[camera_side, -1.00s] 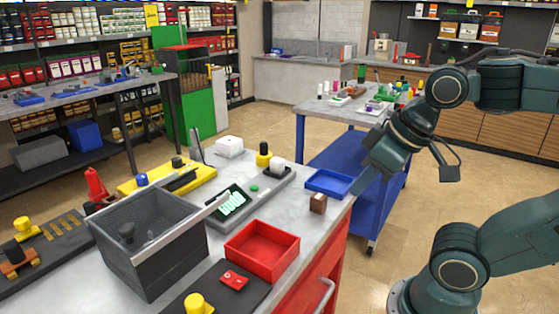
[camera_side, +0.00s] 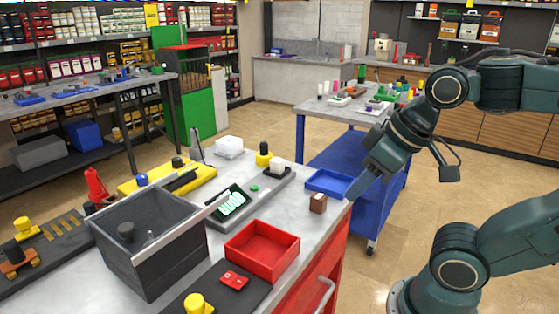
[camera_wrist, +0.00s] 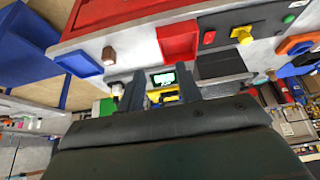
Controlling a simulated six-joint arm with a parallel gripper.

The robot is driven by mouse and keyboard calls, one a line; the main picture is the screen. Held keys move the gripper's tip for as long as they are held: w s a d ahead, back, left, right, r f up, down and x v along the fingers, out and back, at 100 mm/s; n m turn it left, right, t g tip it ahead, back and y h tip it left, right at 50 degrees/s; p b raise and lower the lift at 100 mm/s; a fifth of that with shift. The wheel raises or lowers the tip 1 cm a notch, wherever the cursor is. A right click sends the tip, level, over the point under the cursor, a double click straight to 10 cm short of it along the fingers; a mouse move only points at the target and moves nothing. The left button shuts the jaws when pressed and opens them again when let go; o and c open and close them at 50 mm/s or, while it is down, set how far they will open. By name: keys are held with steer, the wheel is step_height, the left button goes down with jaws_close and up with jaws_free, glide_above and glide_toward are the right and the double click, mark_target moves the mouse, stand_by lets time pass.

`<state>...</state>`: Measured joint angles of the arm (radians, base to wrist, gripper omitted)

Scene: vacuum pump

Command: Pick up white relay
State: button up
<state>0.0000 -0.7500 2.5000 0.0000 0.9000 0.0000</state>
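Two white items could be the white relay, and I cannot tell which it is. One is a flat white block (camera_side: 229,147) at the back of the grey bench. The other is a small white cube (camera_side: 276,164) on a dark tray beside a yellow-and-black part (camera_side: 263,155). My gripper (camera_side: 361,187) is above the right edge of the bench, right of both and apart from them. In the wrist view its two fingers (camera_wrist: 163,88) stand apart with nothing held between them. Neither white item is clear in that view.
A blue tray (camera_side: 327,182) and a brown block (camera_side: 318,203) lie near the bench's right edge. A red bin (camera_side: 262,266), a digital meter (camera_side: 231,204) and a tall grey bin (camera_side: 165,275) stand further left. A blue cart (camera_side: 340,145) is behind.

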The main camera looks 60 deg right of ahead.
steer(key=o, duration=0.5)
steer(key=w+d+r+n+g, duration=0.1)
steer(key=w+d+r+n, duration=0.2)
steer(key=w, duration=0.4)
steer(key=w+d+r+n+g, duration=0.1)
steer(key=w+d+r+n, duration=0.15)
steer(key=w, duration=0.35)
steer(key=w+d+r+n+g, duration=0.1)
steer(key=w+d+r+n, duration=0.15)
steer(key=w, duration=0.45)
steer(key=w+d+f+n+g, duration=0.1)
steer(key=w+d+f+n, duration=0.4)
steer(key=w+d, duration=0.2)
steer(key=w+d+f+n+g, duration=0.1)
steer(key=w+d+f+n, duration=0.4)
steer(key=w+d, duration=0.3)
steer(key=shift+d+f+g, duration=0.3)
steer(key=shift+d+f, duration=0.3)
steer(key=shift+d, duration=0.25)
